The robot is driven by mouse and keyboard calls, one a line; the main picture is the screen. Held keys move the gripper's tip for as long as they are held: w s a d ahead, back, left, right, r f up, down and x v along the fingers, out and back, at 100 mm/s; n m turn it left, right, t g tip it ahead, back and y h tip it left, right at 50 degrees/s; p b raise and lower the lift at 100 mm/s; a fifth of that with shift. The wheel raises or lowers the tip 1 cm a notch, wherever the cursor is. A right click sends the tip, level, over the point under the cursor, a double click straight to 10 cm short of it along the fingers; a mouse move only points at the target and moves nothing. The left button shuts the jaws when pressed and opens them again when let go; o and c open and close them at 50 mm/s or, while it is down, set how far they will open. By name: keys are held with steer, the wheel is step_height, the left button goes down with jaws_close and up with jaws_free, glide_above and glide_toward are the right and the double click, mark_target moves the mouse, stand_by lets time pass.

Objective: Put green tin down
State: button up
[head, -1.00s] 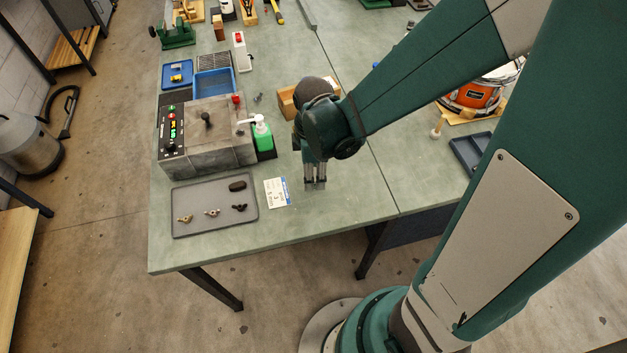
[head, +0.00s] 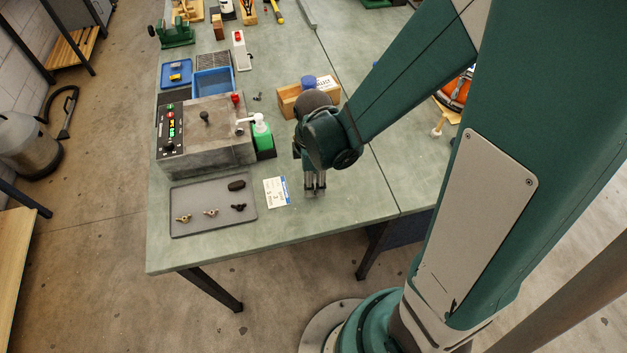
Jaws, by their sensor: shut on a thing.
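My gripper (head: 315,184) points down over the front part of the green bench, just right of the white card. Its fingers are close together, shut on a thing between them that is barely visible. I take it for the green tin, but its shape and colour cannot be made out here. I cannot tell whether it touches the bench top.
A white-and-blue card (head: 276,192) lies left of my gripper. Farther left is a grey tray (head: 190,226) with small parts. A wooden box (head: 287,100) is behind. Bench is clear right of the gripper.

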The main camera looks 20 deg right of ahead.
steer(key=o, duration=0.9)
steer(key=shift+r+p, duration=0.2)
steer(key=shift+p, duration=0.1)
steer(key=shift+r+p, duration=1.1)
steer(key=shift+r, duration=4.85)
steer(key=shift+r, duration=0.1)
steer(key=shift+s+d+r+m+t, duration=1.05)
steer(key=shift+d+r+m+t, duration=0.25)
steer(key=shift+r+m, duration=1.45)
steer(key=shift+s+d+r+m+t, duration=1.05)
steer(key=shift+d+r+m, duration=0.4)
steer(key=shift+r+m, duration=1.25)
steer(key=shift+s+d+r+m+t, duration=1)
steer(key=shift+d+r+m+t, duration=0.3)
steer(key=shift+r+m, duration=1.4)
